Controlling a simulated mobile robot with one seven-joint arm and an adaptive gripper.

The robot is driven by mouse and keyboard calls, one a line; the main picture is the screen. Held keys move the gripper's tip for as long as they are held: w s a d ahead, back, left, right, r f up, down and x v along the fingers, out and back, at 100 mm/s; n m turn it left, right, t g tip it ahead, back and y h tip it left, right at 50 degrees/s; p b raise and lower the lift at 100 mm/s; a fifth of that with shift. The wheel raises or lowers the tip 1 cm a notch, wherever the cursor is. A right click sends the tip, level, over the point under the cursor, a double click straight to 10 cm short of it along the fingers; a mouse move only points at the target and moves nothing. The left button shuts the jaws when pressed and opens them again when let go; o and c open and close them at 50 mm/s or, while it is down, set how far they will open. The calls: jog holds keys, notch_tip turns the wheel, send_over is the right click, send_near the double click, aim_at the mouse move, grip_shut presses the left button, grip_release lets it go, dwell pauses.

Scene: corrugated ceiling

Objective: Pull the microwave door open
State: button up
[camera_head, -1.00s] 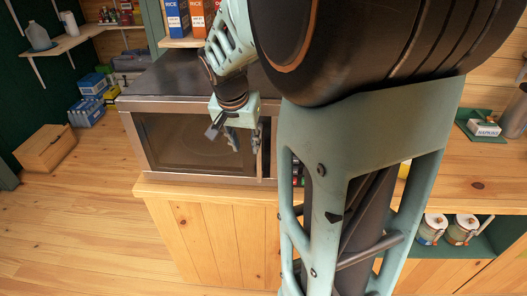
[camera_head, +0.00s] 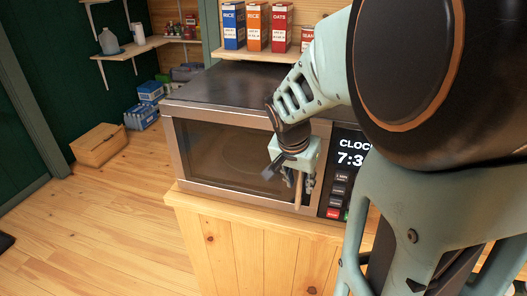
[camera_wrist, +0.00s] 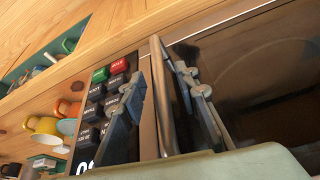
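The microwave (camera_head: 235,84) stands on a wooden counter, with a dark glass door (camera_head: 222,152) in a steel frame. The door looks shut. Its upright bar handle (camera_head: 299,190) is at the door's right edge, beside the keypad panel. My gripper (camera_head: 290,177) is in front of the handle. In the wrist view, the handle (camera_wrist: 162,100) runs between the two fingers of my gripper (camera_wrist: 158,77). The fingers are apart, with gaps showing beside the bar. The glass door (camera_wrist: 265,75) is on the right there and the keypad (camera_wrist: 97,108) on the left.
Boxes of rice and oats (camera_head: 257,27) stand on a shelf behind the microwave. A wooden crate (camera_head: 100,146) and blue boxes (camera_head: 143,112) are on the floor at left. The floor (camera_head: 110,225) in front and to the left is clear. Mugs (camera_wrist: 48,128) show in the wrist view.

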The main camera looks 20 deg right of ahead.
jog(key=shift+w+d+f, duration=0.15)
jog(key=shift+w+f, duration=0.05)
jog(key=shift+f, duration=0.4)
grip_shut()
